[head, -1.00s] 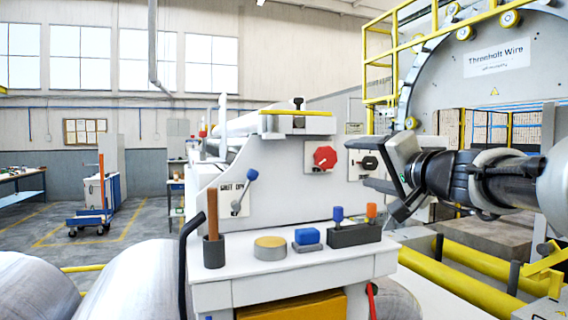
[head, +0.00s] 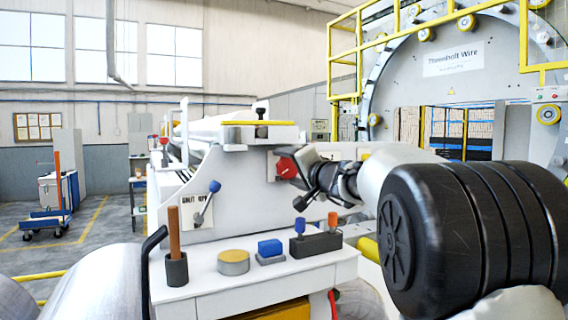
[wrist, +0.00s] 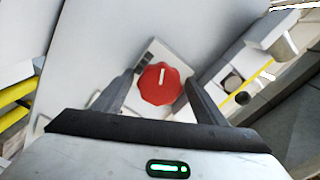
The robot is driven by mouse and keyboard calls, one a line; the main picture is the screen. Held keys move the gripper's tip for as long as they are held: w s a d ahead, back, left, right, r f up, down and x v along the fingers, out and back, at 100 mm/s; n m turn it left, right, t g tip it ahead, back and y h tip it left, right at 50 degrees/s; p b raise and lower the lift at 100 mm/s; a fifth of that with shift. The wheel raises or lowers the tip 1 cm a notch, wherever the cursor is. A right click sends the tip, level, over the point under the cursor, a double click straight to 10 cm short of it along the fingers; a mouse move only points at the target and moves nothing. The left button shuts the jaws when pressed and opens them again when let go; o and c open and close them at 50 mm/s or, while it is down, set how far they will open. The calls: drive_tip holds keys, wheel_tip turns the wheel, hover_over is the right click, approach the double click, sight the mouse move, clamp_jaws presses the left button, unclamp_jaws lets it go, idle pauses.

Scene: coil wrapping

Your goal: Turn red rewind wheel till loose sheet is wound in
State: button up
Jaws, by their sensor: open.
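The red rewind wheel (head: 288,168) is a small faceted knob on a pale square plate on the machine's side panel. In the wrist view the red wheel (wrist: 160,84) shows face-on with a white pointer mark, between and beyond the two fingers. My gripper (head: 299,176) is at the wheel in the head view and partly overlaps it. The gripper (wrist: 158,92) is open, with a finger on either side of the wheel in the wrist view. I cannot tell whether the fingers touch it. I cannot make out a loose sheet; the roller (head: 205,128) lies behind the panel.
A white bench in front holds a dark cup with a brown stick (head: 176,262), a round tin (head: 233,262), a blue block (head: 270,249) and a dark holder (head: 316,243). A blue-knobbed lever (head: 214,187) is left of the wheel. Yellow railings (head: 340,70) stand behind.

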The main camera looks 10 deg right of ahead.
drive_tip(key=shift+w+a, duration=0.1)
drive_tip(key=shift+w, duration=0.2)
drive_tip(key=c, duration=1)
